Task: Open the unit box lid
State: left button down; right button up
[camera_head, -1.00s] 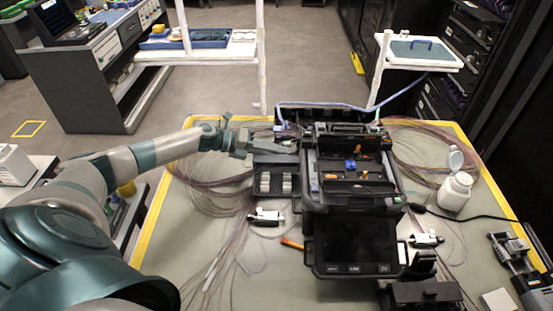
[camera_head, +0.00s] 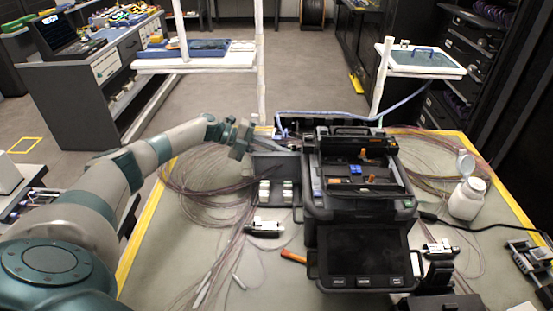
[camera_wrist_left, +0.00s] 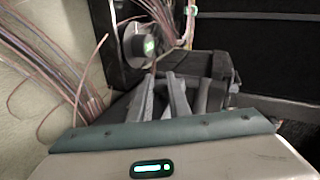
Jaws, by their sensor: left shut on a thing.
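The unit box appears to be the dark grey box (camera_head: 276,168) at the left side of the black splicer (camera_head: 362,253). White cylinder-like parts sit along its front. My left gripper (camera_head: 284,148) is shut at the box's back upper edge, coming in from the left. What is pinched is too small to make out, but it appears to be the lid edge. How far the lid is raised is unclear. In the left wrist view the gripper fingers (camera_wrist_left: 164,98) reach toward dark box parts. My right gripper does not show.
Loose fibre coils (camera_head: 200,185) lie left of the box. A black clamp piece (camera_head: 264,229) and an orange tool (camera_head: 293,256) lie in front. A white bottle (camera_head: 467,198) stands at right. A blue cable (camera_head: 350,117) runs behind the splicer.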

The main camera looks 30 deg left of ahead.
pick_arm(q)
jog(key=shift+f, duration=0.25)
jog(key=shift+a, duration=0.1)
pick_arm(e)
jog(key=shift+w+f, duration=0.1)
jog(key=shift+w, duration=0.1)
pick_arm(q)
jog(key=shift+f, duration=0.1)
jog(key=c, duration=1.7)
grip_release()
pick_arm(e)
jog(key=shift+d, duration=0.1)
